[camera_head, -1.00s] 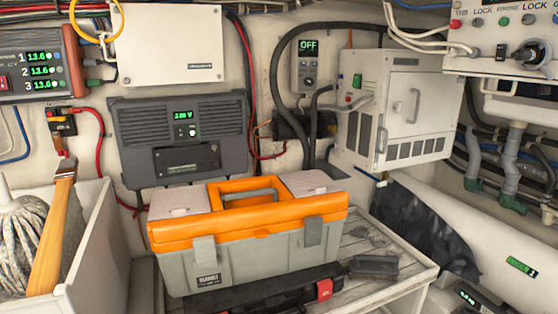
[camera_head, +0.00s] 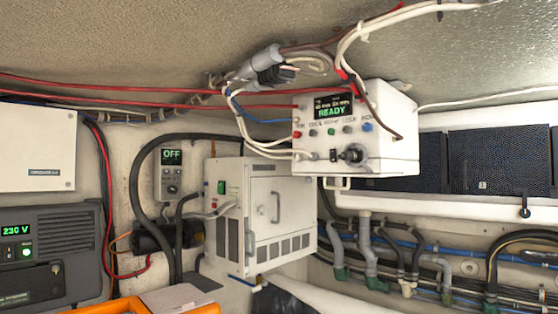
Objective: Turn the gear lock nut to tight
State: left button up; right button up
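I cannot clearly make out a gear lock nut. A white control box (camera_head: 378,122) hangs at the upper right of centre, with a lit display (camera_head: 332,108) reading READY. Under the display is a row of small coloured buttons with labels too small to read fully. A dark round knob or fitting (camera_head: 352,154) sits at the lower front of the box; I cannot tell whether it is the nut or how it is set. Neither of my grippers is in view.
A white cabinet (camera_head: 262,210) with a handle is below the box. A small panel (camera_head: 171,176) reads OFF. A dark grey unit (camera_head: 45,255) reads 230 V. An orange toolbox (camera_head: 105,306) shows at the bottom edge. Hoses and cables run along the right wall and ceiling.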

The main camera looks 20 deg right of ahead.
aim_at(347, 129)
jog(key=k+z, duration=0.15)
jog(key=z, duration=1.1)
